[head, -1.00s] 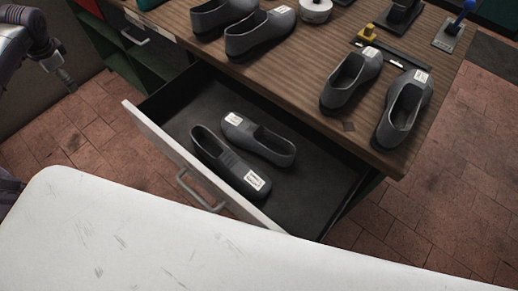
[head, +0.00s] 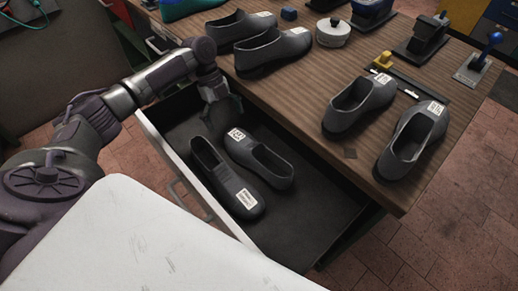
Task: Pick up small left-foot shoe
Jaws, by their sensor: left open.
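Two dark grey slip-on shoes with white labels lie in the open drawer (head: 300,225). One drawer shoe (head: 222,172) is nearer the drawer front, and the other drawer shoe (head: 270,165) lies beside it. On the wooden bench top (head: 300,105) are a back-left pair, one shoe (head: 228,32) behind another shoe (head: 262,55), and a right pair, one shoe (head: 350,112) beside another shoe (head: 400,155). The labels are too small to read for size or foot. My left gripper (head: 222,112) is open and empty, pointing down over the drawer's back-left part, just behind the drawer shoes. My right gripper is not in view.
The bench edge rises beside my left gripper. The drawer's right part is empty.

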